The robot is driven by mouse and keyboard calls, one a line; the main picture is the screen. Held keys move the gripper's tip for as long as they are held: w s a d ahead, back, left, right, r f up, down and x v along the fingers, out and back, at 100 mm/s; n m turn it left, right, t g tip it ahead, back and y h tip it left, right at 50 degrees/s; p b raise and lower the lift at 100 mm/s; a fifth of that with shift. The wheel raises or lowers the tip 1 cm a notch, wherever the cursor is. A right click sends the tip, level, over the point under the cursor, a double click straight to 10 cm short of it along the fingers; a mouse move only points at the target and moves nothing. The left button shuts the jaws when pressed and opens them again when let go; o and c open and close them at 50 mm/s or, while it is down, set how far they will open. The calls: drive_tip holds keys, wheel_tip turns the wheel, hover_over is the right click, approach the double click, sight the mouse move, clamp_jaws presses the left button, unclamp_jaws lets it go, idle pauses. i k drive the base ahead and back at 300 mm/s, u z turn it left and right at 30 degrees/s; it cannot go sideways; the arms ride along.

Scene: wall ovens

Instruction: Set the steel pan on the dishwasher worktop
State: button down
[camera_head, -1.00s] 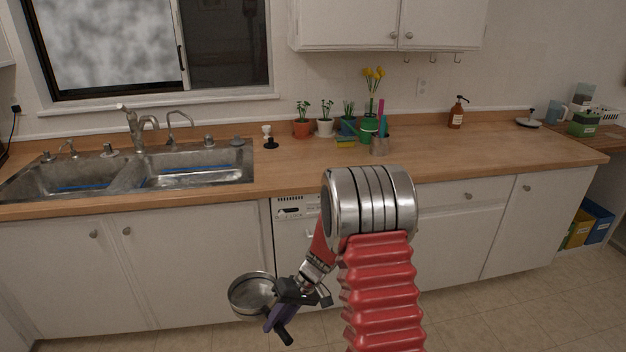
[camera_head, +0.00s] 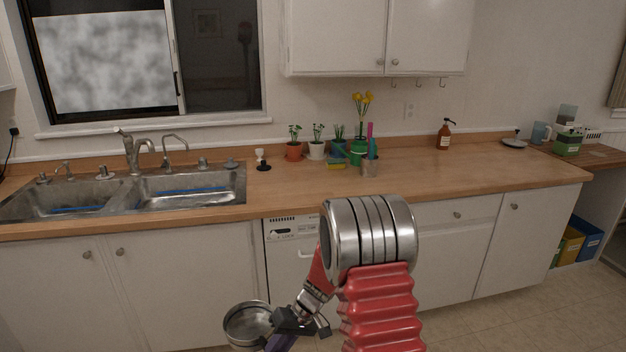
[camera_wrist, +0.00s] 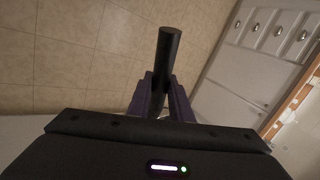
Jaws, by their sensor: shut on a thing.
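The steel pan (camera_head: 247,322) is in my gripper (camera_head: 284,338), in front of the lower cabinets and below worktop height. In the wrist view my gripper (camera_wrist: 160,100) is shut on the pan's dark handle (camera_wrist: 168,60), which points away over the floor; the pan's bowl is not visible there. In the head view the handle is largely hidden by the gripper and the lower picture edge. The white dishwasher (camera_head: 292,240) is under the counter, partly covered by my arm. The wooden worktop (camera_head: 290,192) above it is bare near its front edge.
A double sink (camera_head: 190,186) is left of the dishwasher. A black-and-white stopper-like item (camera_head: 262,160), potted plants (camera_head: 294,150), a sponge (camera_head: 336,164) and a utensil cup (camera_head: 370,166) line the back. A soap bottle (camera_head: 444,134) stands farther right. The right worktop is mostly clear.

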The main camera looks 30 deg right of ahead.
sight(287, 198)
drive_tip(key=z, duration=0.1)
drive_tip(key=i, duration=0.95)
drive_tip(key=u, duration=0.1)
